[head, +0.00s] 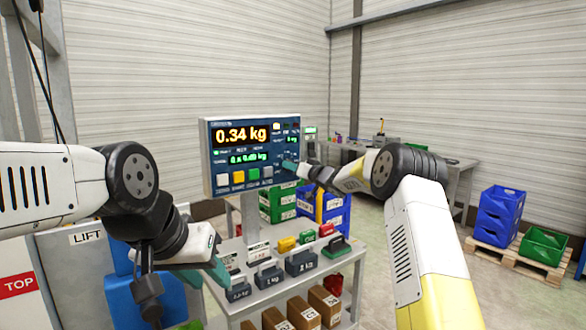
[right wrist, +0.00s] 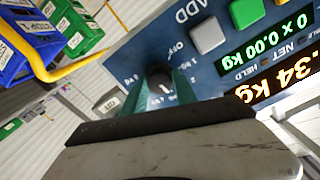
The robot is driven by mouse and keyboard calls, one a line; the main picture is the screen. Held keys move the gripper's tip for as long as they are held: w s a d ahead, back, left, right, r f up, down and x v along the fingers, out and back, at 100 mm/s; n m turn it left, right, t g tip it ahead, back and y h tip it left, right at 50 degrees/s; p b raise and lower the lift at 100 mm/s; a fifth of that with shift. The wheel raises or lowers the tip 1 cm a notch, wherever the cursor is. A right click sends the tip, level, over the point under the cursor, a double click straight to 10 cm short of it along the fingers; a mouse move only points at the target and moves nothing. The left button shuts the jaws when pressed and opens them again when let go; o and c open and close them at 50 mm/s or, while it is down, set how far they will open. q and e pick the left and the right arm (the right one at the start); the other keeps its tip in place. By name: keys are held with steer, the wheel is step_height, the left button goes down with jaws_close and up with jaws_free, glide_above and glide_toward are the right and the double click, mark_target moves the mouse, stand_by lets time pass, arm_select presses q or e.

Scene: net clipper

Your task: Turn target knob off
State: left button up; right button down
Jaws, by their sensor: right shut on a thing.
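The weighing display panel (head: 243,155) is a dark blue box on a post, reading 0.34 kg. The round black knob (right wrist: 159,75) is on the panel face, with an OFF mark printed near it and other small marks around it. My right gripper (right wrist: 163,84) has its teal fingers on either side of the knob and is shut on it. In the head view my right gripper (head: 290,165) reaches the panel's right side and hides the knob. My left gripper (head: 218,270) is low at the left, away from the panel, and its finger gap is unclear.
A shelf table (head: 340,264) below the panel holds several dark weights and small coloured blocks, with brown boxes underneath. Green and blue crates (head: 325,207) stand behind it. More blue crates (head: 498,215) sit on a pallet at the right. A workbench (head: 458,165) lines the back wall.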

steer(key=n, duration=2.2)
steer(key=shift+r, duration=0.4)
steer(key=shift+n, duration=0.3)
steer(key=c, duration=1)
jaws_free()
steer(key=shift+w, duration=0.1)
steer(key=shift+o, duration=0.2)
steer(key=shift+w+f, duration=0.1)
steer(key=shift+f, duration=0.1)
